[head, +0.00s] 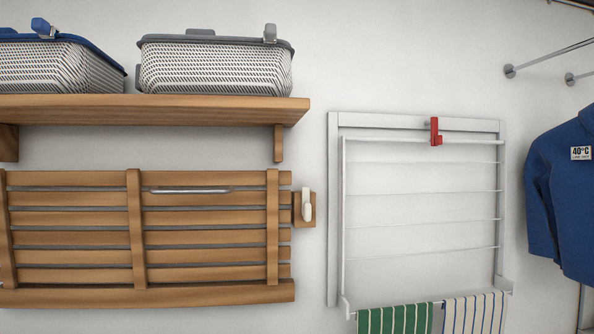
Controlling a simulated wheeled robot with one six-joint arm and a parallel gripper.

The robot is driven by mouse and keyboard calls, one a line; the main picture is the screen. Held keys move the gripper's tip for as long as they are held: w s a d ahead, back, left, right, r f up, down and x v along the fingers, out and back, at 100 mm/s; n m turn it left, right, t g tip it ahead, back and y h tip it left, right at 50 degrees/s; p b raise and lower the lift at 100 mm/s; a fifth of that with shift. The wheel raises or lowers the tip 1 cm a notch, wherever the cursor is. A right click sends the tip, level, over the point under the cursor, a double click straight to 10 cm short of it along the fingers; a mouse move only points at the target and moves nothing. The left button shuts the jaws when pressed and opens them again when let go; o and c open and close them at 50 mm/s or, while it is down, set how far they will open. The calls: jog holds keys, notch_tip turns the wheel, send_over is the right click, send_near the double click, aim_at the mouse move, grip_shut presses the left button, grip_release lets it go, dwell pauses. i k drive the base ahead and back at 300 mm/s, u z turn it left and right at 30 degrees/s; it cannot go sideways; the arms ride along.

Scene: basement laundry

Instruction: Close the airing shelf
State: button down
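The airing shelf appears to be the wooden slatted panel (205,255) at the lower left of the head view. It stands upright, close to the wall, with its slats running level and several battens across its face. A thick wooden rail (145,295) runs along its bottom edge. A slim metal handle (190,190) sits near its top. A pale catch (307,206) on a small wooden block is just right of the panel; it points upright and does not visibly overlap the slats. Whether the panel is fully flush cannot be told. My gripper is not in view.
A fixed wooden shelf (150,109) above holds two lidded baskets, one blue-lidded (60,68), one grey-lidded (215,67). To the right is a white drying rack (333,210) with a red catch (435,131) and striped towels (395,319). A blue garment (565,205) hangs far right.

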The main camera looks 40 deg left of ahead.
aim_at(136, 236)
jog(key=z, duration=0.2)
jog(key=k, duration=1.05)
jog(key=u, duration=1.45)
jog(key=i, duration=0.5)
